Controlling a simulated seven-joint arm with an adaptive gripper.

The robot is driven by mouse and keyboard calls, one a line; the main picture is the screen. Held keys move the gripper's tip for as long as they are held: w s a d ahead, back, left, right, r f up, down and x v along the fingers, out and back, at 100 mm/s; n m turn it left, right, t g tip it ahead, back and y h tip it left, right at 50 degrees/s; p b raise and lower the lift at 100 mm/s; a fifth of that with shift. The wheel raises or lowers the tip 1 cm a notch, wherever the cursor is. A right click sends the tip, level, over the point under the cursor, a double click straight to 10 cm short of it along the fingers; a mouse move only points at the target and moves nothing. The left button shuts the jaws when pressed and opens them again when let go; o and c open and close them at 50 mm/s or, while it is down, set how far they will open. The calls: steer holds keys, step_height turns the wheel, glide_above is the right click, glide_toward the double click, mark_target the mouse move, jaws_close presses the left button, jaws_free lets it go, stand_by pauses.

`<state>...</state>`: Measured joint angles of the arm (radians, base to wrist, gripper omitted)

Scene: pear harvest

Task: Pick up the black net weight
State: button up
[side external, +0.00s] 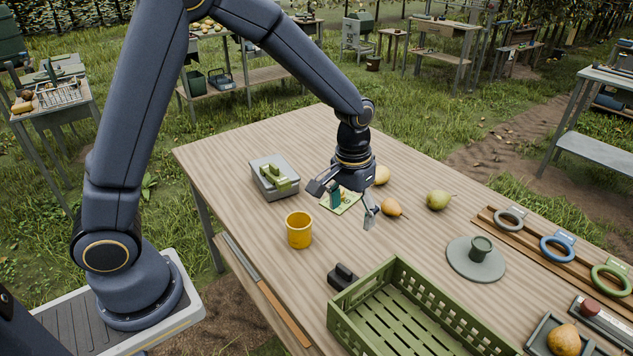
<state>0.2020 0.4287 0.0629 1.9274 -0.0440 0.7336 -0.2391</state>
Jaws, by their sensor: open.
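The black net weight (342,278) appears to be the small dark block with a raised grip. It sits on the wooden table near the front edge, just left of the green crate (398,269). My gripper (343,206) is open with its fingers spread. It hangs over the table, farther back than the weight and apart from it. A small dark green object (335,196) and a green printed card (350,202) show between and behind the fingers. I cannot tell whether the fingers touch them.
A yellow cup (299,230) stands left of the weight, and a grey box (272,181) lies behind it. Pears (438,200) lie right of my gripper.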

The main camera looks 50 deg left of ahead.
mark_target(344, 268)
steer(key=shift+g, duration=0.3)
steer(key=f, duration=0.9)
steer(key=s+f, duration=0.1)
steer(key=f, duration=0.3)
steer(key=shift+d+f, duration=0.25)
steer(key=shift+f, duration=0.05)
steer(key=shift+s+d+f, duration=0.1)
steer(key=shift+s+f, duration=0.05)
steer(key=shift+f, duration=1.2)
steer(key=shift+s+d+f, duration=0.1)
steer(key=shift+s+f, duration=0.05)
steer(key=shift+f, duration=1.2)
steer(key=c, duration=1.1)
steer(key=shift+c, duration=0.4)
steer(key=shift+r, duration=0.2)
